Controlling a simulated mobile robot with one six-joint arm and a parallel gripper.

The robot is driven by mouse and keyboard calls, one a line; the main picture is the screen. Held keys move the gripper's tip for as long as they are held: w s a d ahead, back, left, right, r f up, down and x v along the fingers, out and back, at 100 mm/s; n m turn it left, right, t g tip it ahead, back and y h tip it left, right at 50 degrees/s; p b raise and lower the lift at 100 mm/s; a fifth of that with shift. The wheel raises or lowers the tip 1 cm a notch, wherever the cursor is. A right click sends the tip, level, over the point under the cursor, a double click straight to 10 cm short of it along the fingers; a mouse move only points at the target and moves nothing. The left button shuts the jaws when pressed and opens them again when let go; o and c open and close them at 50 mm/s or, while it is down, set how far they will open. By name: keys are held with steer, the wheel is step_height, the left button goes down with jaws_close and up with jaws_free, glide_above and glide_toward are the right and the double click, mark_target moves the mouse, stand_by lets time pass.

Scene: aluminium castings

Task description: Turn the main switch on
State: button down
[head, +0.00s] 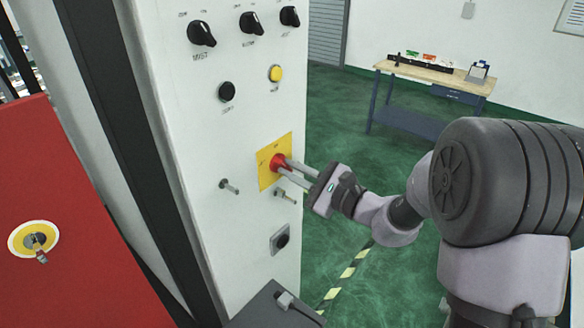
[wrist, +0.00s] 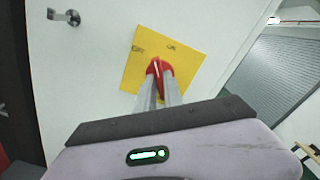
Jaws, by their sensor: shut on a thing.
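The main switch is a red rotary handle (head: 280,163) on a yellow square plate (head: 265,172), mounted on a white control panel (head: 215,140). In the wrist view the fingers (wrist: 159,82) sit at either side of the handle. The finger contact is partly hidden.
Black knobs (head: 202,33) and a yellow button (head: 275,73) sit above the plate. Small metal levers (head: 229,187) and a black switch (head: 280,239) are below it. A red panel (head: 60,200) stands at left. A workbench (head: 430,75) is far behind, with open green floor before it.

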steer(key=m+p, duration=0.1)
steer(key=m, duration=0.2)
steer(key=shift+m, duration=0.3)
steer(key=shift+m+p, duration=1.2)
steer(key=shift+m, duration=0.5)
steer(key=c, duration=1.5)
jaws_free()
steer(key=shift+o, duration=0.2)
steer(key=b+v, duration=0.1)
steer(key=v, duration=1.6)
steer(key=shift+s+b, duration=0.2)
steer(key=shift+b, duration=0.1)
